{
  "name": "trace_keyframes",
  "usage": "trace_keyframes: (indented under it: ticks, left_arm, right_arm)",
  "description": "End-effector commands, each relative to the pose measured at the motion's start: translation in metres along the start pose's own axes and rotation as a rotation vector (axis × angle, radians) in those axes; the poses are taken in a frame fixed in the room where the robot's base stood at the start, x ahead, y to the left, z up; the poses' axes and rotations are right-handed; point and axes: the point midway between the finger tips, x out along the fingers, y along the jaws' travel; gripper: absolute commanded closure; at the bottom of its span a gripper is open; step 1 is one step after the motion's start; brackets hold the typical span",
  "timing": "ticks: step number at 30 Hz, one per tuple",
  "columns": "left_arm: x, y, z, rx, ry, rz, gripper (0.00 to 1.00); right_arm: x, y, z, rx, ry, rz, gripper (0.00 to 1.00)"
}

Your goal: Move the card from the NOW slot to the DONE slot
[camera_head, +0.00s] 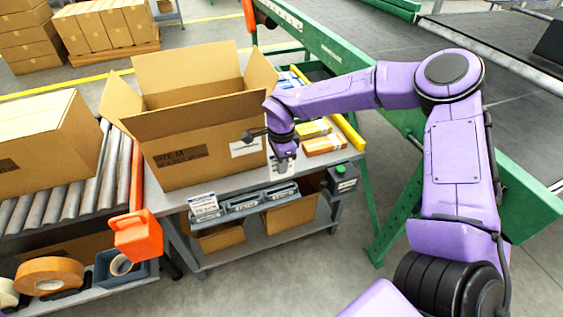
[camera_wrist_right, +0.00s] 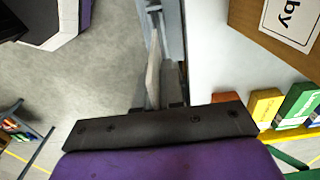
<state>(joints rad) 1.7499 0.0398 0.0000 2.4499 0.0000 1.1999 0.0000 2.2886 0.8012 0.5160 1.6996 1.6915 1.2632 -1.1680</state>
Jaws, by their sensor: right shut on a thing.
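The rack of card slots (camera_head: 245,205) runs along the front edge of the grey workbench. A white printed card (camera_head: 205,203) stands upright in its leftmost slot. The labels on the slots are too small to read. My right gripper (camera_head: 284,166) is above the right end of the rack, in front of the big carton. In the right wrist view, the gripper (camera_wrist_right: 152,60) is shut on a thin pale card (camera_wrist_right: 153,78), seen nearly edge-on. I cannot tell whether this card touches the rack. My left gripper is not in view.
A large open carton (camera_head: 200,130) stands on the bench behind the rack. Yellow and orange boxes (camera_head: 318,136) lie right of the gripper. A dark green-topped box (camera_head: 342,178) is at the rack's right end. An orange holder (camera_head: 136,236) hangs by the roller conveyor.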

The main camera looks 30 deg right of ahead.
Motion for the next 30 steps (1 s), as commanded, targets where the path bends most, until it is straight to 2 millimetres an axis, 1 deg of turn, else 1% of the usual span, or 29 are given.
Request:
trace_keyframes:
  ticks: [1, 16, 27, 30]
  left_arm:
    - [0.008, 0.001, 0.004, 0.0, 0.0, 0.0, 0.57]
    - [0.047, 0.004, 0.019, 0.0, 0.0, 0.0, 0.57]
    - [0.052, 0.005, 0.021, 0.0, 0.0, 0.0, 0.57]
    - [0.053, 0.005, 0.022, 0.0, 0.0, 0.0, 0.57]
  right_arm:
    - [0.009, 0.0, 0.0, -0.001, 0.0, 0.0, 1.0]
    - [0.049, 0.0, 0.001, -0.002, -0.001, 0.0, 1.0]
    - [0.075, 0.001, 0.001, -0.003, -0.001, 0.001, 1.0]
    - [0.078, 0.0, 0.001, -0.003, -0.001, 0.0, 1.0]
